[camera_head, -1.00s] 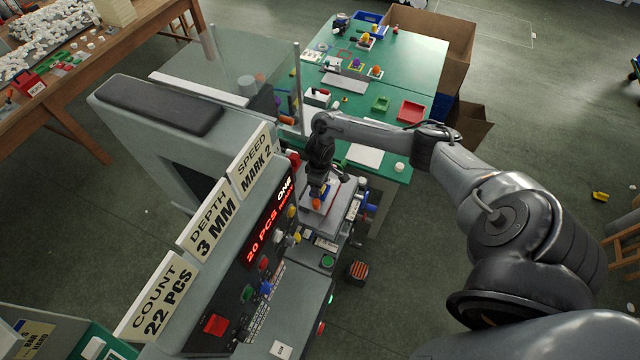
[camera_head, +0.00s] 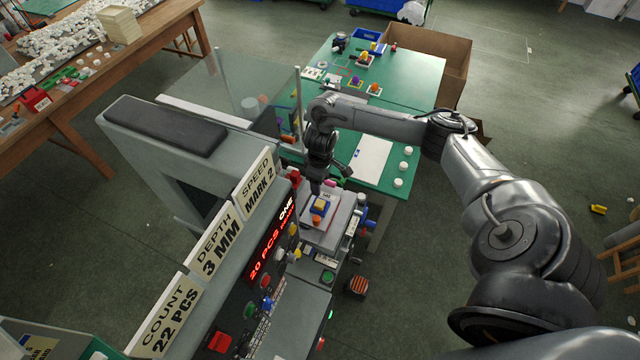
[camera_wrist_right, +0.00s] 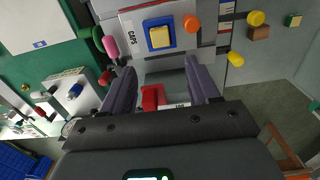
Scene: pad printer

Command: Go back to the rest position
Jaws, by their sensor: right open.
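My right gripper (camera_head: 318,185) hangs over the pad printer's work plate (camera_head: 336,228), at the printer's right side. In the right wrist view its two fingers (camera_wrist_right: 162,85) are wide apart with nothing held. A blue block with a yellow top (camera_head: 320,207) sits on the plate, just below the fingers in the head view. It also shows in the wrist view (camera_wrist_right: 159,37), beyond the fingertips, beside a CAPS label. A red part (camera_wrist_right: 150,98) shows between the fingers, apart from them. My left gripper is out of view.
The printer's grey body (camera_head: 140,150) and its signs (camera_head: 217,241) stand close left of my right arm. A green table (camera_head: 410,75) lies behind, with white discs (camera_head: 398,183) near its right edge. A clear guard panel (camera_head: 240,85) stands nearby. Open floor lies to the right.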

